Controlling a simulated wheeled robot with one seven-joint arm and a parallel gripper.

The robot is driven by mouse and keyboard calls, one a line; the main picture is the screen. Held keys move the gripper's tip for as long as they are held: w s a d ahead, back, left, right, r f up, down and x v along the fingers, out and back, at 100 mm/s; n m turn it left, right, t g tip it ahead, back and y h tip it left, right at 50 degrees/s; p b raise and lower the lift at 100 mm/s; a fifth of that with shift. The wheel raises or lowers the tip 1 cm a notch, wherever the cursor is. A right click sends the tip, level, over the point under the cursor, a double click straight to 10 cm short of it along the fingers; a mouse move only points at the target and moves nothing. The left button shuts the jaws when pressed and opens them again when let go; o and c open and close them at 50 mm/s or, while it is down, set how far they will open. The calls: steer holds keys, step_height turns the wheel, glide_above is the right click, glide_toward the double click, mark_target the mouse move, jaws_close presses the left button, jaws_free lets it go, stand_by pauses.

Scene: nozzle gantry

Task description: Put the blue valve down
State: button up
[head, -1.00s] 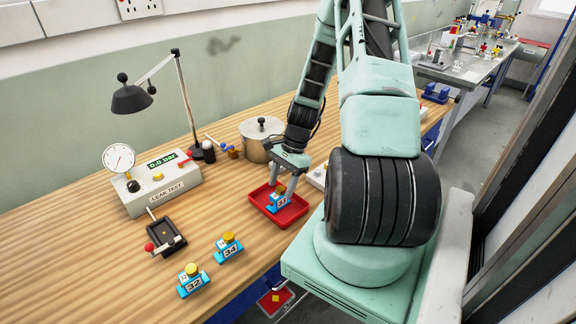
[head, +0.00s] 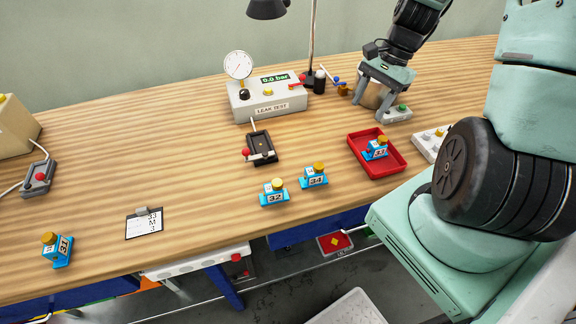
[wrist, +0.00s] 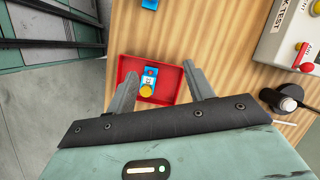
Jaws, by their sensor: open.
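The blue valve marked 33 (head: 376,150), with a yellow cap, stands upright in the red tray (head: 399,165) on the bench. In the wrist view the same valve (wrist: 147,76) lies inside the red tray (wrist: 172,84), seen from above between the fingers. My gripper (head: 368,111) is open and empty, raised clear of the valve and behind the tray in the head view. Its two spread fingers also show in the wrist view (wrist: 158,68). Two similar blue valves, 32 (head: 274,194) and 34 (head: 314,178), stand left of the tray.
A leak tester (head: 262,98) with a gauge stands behind a black fixture (head: 262,147) with a red-knobbed lever. Valve 31 (head: 56,250) and a clipboard (head: 145,224) are at the left.

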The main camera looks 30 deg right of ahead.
steer(key=s+a+r+n+h, duration=0.1)
steer(key=s+a+r+n, duration=0.15)
steer(key=a+n, duration=0.45)
steer(key=s+a+r+n+h, duration=0.1)
steer(key=a+r+n, duration=0.25)
steer(key=a, duration=0.75)
steer(key=s+a+r+n+h, duration=0.1)
steer(key=s+a+r+n, duration=0.1)
steer(key=a+n, duration=0.55)
steer(key=s+a+r+n, duration=0.1)
steer(key=s+a+n, duration=0.4)
steer(key=s+a, duration=0.2)
steer(key=shift+s+a+r+n, duration=0.25)
steer(key=shift+s+r+n, duration=0.1)
steer(key=shift+s, duration=0.6)
